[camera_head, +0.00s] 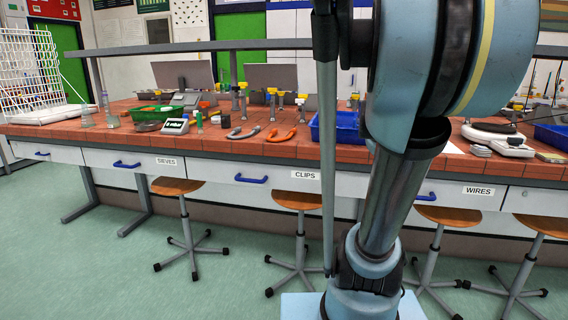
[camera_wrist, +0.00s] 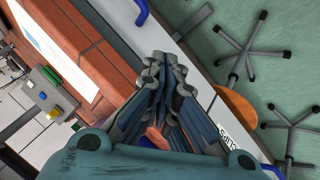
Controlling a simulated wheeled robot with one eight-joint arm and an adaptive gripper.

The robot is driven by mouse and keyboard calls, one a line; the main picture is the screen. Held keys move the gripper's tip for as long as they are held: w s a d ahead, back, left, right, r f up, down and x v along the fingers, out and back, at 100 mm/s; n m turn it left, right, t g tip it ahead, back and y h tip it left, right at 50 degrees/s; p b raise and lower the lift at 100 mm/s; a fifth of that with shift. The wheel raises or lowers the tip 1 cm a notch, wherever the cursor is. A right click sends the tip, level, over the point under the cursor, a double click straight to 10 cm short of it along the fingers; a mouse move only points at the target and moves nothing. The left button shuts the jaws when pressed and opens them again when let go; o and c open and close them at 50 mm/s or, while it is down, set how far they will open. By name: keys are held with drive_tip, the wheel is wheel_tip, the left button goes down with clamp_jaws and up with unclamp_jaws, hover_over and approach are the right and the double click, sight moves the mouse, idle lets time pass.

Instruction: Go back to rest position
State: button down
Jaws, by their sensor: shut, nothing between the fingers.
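My gripper (camera_wrist: 163,85) shows in the wrist view with its fingers drawn together and nothing between them. It hangs in front of the bench edge, with the red tiled bench top (camera_wrist: 75,28) to its left and the green floor to its right. In the head view my arm rises across the right of the middle and hides part of the bench. The gripper itself is outside the head view.
The long tiled bench (camera_head: 275,151) has drawers with blue handles and holds a blue tray (camera_head: 345,127), a green tray (camera_head: 150,112) and grey and orange clamps. Several stools (camera_head: 177,186) stand in front. The green floor (camera_head: 110,275) is clear at the front left.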

drive_tip(key=s+a+f+m+g+y, duration=0.1)
drive_tip(key=s+a+f+g+y, duration=0.1)
drive_tip(key=s+a+f, duration=0.5)
drive_tip(key=s+a+f+m+g+y, duration=0.1)
drive_tip(key=s+a+f, duration=0.6)
drive_tip(key=s, duration=0.7)
drive_tip(key=shift+a+f+m+g+y, duration=0.4)
drive_tip(key=shift+a+y, duration=0.3)
drive_tip(key=shift+a, duration=0.35)
drive_tip(key=shift+w, duration=0.15)
drive_tip(key=shift+w+f, duration=0.1)
drive_tip(key=shift+w, duration=0.25)
